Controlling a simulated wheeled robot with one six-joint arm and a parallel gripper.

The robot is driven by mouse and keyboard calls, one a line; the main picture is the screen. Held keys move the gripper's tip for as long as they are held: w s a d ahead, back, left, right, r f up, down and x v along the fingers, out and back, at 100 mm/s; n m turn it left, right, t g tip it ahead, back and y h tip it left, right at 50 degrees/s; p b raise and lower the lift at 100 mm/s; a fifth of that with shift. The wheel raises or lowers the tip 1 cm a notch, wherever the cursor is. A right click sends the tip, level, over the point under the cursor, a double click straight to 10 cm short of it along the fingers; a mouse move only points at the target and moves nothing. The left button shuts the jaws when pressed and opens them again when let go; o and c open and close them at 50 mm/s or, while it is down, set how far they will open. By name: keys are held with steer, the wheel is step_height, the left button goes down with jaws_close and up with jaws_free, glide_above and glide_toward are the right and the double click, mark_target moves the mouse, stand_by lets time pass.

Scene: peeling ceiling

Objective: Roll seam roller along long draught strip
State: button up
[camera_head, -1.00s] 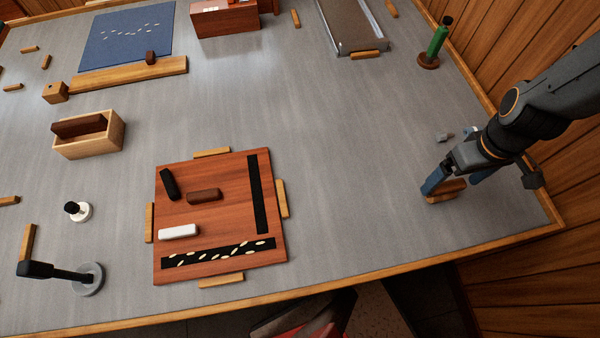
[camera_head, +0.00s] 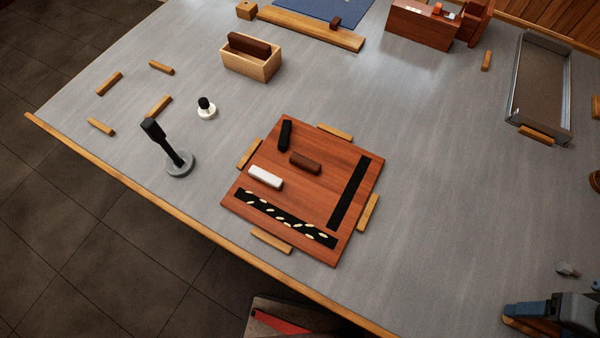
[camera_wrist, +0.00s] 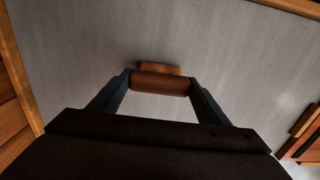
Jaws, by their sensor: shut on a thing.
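The longer draught strip (camera_head: 285,219) is black with pale flecks and lies along the front edge of a reddish wooden board (camera_head: 318,193). A shorter plain black strip (camera_head: 348,193) lies along the board's right side. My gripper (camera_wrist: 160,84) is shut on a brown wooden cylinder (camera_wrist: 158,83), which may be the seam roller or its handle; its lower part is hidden. A tan wooden block (camera_wrist: 160,69) is just beyond it. In the head view, my gripper (camera_head: 515,313) is at the lower right, far to the right of the board.
White (camera_head: 265,177), brown (camera_head: 305,163) and black (camera_head: 285,135) blocks lie on the board. Tan wooden pieces border it. A black-handled tool on a grey disc (camera_head: 179,163) stands at left. A tray (camera_head: 513,85) is at back right. The table between board and gripper is clear.

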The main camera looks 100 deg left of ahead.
steer(key=shift+r+p, duration=2.25)
steer(key=shift+r, duration=0.8)
